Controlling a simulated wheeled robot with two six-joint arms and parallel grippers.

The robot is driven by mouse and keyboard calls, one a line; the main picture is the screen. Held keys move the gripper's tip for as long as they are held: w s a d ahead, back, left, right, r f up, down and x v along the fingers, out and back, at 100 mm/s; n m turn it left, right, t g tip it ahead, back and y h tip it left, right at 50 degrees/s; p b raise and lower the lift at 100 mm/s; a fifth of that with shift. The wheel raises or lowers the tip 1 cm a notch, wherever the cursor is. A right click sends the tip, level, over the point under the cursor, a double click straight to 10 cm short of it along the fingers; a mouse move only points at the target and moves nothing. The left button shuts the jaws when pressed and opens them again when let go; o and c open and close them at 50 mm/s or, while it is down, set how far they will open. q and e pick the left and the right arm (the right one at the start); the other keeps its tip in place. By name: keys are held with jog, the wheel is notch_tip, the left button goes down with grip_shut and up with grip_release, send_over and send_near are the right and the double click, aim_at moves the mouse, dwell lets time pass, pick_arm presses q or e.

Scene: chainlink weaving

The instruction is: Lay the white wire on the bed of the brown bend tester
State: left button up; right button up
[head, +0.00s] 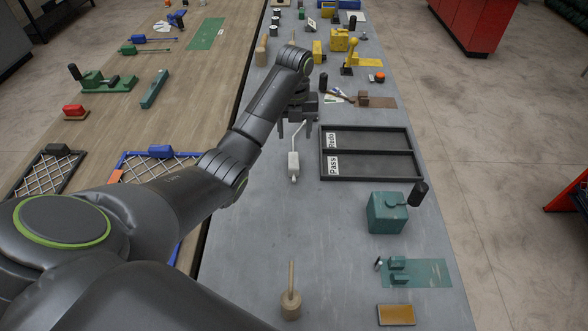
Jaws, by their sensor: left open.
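The white wire (294,164) lies on the grey table, a thin bent wire with a pale block on it. My left gripper (295,134) is open, pointing down at the far end of the wire. The wire's tip runs up between or just beside the fingers; I cannot tell which, and no grip on it shows. A small brown block on a brown mat (384,102), which looks like the brown bend tester, stands to the right and farther back. Its bed is too small to make out. My right gripper is not in view.
A black two-part tray (372,181) labelled Redo and Pass lies right of the wire. Tools with dark and coloured handles (339,95) lie between gripper and brown mat. A teal machine (387,212) stands nearer. The table left of the tray is mostly clear.

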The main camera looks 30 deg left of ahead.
pick_arm(q)
jog(key=b, duration=0.2)
send_over(294, 158)
notch_tip(294, 158, down, 4)
jog(key=shift+d+f, duration=0.1)
jog(key=shift+f, duration=0.4)
jog(key=shift+f+p, duration=0.3)
jog(key=shift+f, duration=0.45)
notch_tip(294, 158, down, 4)
jog(key=shift+s+p, duration=0.1)
jog(key=shift+p, duration=0.6)
jog(key=shift+f, duration=0.65)
jog(key=c, duration=1.1)
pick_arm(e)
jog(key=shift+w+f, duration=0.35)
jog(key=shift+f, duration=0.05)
